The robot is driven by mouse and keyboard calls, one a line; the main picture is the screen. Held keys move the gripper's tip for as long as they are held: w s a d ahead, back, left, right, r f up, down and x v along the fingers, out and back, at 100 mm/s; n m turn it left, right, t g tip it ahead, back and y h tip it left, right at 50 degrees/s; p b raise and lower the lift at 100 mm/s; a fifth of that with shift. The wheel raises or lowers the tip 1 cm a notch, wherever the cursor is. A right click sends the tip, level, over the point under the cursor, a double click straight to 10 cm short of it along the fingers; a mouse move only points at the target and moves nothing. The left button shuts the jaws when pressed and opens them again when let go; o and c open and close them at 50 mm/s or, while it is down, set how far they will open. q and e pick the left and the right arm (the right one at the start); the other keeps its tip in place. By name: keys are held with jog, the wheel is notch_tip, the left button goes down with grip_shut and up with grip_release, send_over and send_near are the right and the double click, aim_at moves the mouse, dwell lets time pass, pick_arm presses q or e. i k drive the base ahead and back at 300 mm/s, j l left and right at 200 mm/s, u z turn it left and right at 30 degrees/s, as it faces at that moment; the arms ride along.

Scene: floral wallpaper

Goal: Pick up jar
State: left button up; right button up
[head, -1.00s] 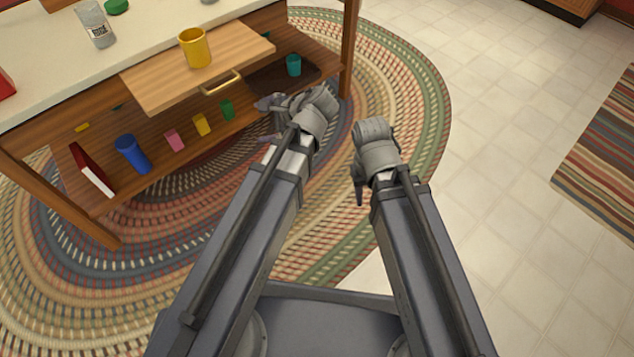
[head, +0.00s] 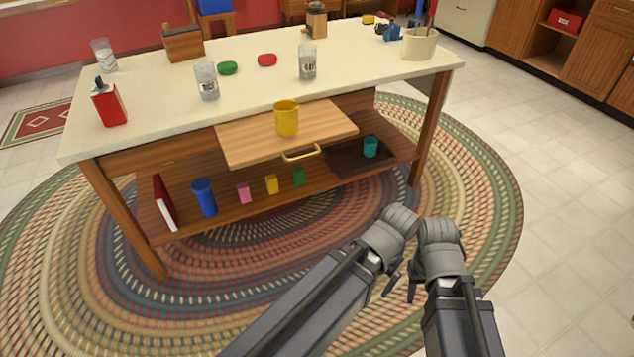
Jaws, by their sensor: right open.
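Several clear glass jars stand on the cream tabletop in the head view. One jar (head: 207,82) with a label is left of centre, another jar (head: 307,62) is further right, and a third jar (head: 103,55) is at the far left corner. My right gripper (head: 413,287) is open, low over the rug in front of the table, well apart from the jars. My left gripper (head: 391,284) is close beside it, and its fingers are mostly hidden. Neither gripper touches a jar.
Floor at the right is clear.

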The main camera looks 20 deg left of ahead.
aim_at(205, 71)
jog(key=u, duration=1.45)
